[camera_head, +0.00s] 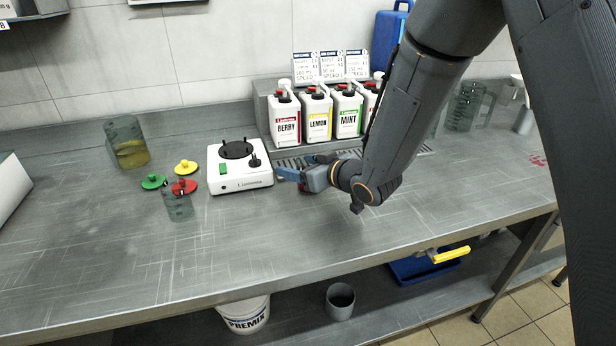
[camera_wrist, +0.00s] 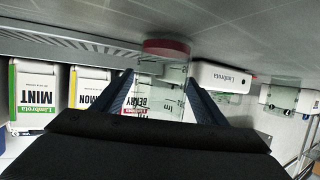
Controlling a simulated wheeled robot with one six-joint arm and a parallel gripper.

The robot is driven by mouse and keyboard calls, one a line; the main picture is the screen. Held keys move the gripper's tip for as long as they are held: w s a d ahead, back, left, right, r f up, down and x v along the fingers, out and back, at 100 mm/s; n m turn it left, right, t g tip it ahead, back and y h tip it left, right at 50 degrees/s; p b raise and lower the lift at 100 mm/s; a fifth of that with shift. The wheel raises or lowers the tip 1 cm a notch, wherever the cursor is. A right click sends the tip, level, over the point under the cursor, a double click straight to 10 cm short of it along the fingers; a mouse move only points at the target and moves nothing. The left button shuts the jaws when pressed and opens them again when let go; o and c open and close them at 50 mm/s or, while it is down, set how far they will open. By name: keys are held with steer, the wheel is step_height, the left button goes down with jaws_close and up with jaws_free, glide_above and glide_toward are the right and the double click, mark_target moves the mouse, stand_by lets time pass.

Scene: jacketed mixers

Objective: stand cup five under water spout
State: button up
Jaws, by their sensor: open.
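My gripper (camera_head: 288,174) is low over the steel counter, just right of the white mixer base. In the wrist view, which looks upside down, its two blue fingers (camera_wrist: 158,82) are apart. A clear cup with a red base (camera_wrist: 166,48) shows between or just beyond them; I cannot tell whether they touch it. In the head view it is mostly hidden by my gripper. No number is readable, so I cannot tell if it is cup five. Other clear vessels stand at the right (camera_head: 464,108) and front left (camera_head: 178,207). I cannot make out a water spout.
The white mixer base (camera_head: 240,168) is close left of my gripper. Behind it stand the berry (camera_head: 285,118), lemon (camera_head: 317,115) and mint (camera_head: 347,112) bottles. A jug with yellow contents (camera_head: 128,145) and coloured lids (camera_head: 185,168) are at left. The front counter is clear.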

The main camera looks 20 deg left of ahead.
steer(key=shift+w+a+f, duration=0.1)
steer(key=shift+w+a, duration=0.05)
steer(key=c, duration=1.2)
